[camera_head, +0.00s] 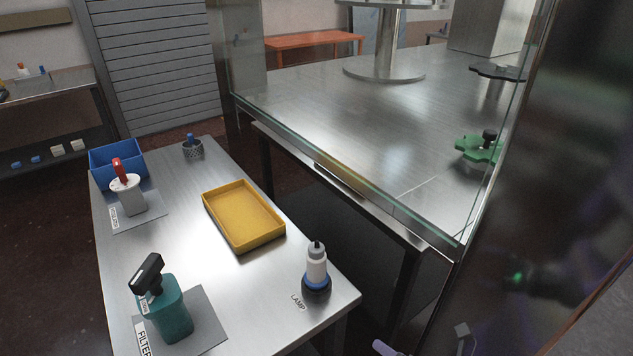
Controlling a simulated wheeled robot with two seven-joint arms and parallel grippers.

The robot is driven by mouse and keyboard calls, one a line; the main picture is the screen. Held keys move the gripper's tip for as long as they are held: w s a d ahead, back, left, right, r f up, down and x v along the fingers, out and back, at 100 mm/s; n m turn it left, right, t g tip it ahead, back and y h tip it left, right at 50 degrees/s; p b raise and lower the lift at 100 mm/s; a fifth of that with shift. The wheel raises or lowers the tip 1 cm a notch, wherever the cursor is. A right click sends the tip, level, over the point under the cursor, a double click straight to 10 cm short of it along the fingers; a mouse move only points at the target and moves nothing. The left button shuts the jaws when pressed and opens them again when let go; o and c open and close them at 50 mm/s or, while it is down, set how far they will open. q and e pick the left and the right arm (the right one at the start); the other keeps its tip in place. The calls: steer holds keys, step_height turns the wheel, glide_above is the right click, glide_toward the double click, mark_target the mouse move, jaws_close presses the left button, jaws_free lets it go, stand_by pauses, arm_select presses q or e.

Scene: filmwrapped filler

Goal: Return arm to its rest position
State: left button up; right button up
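Neither of my grippers shows clearly in the head view, and I see no arm of mine that I can make out for sure. A steel side table (225,315) stands at the left. On it are a teal container with a black handle (172,318) on a grey mat marked FILTER, a white container with a red top (128,192) on another grey mat, an empty yellow tray (243,216), and a white, blue and black lamp (316,275) standing upright by a LAMP label.
A blue bin (117,163) and a mesh cup (193,149) sit at the table's far end. A glass-edged steel workbench (330,125) holds a green knob-like part (480,147). A dark, blurred surface (560,200) fills the right side. A shelf (50,120) stands far left.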

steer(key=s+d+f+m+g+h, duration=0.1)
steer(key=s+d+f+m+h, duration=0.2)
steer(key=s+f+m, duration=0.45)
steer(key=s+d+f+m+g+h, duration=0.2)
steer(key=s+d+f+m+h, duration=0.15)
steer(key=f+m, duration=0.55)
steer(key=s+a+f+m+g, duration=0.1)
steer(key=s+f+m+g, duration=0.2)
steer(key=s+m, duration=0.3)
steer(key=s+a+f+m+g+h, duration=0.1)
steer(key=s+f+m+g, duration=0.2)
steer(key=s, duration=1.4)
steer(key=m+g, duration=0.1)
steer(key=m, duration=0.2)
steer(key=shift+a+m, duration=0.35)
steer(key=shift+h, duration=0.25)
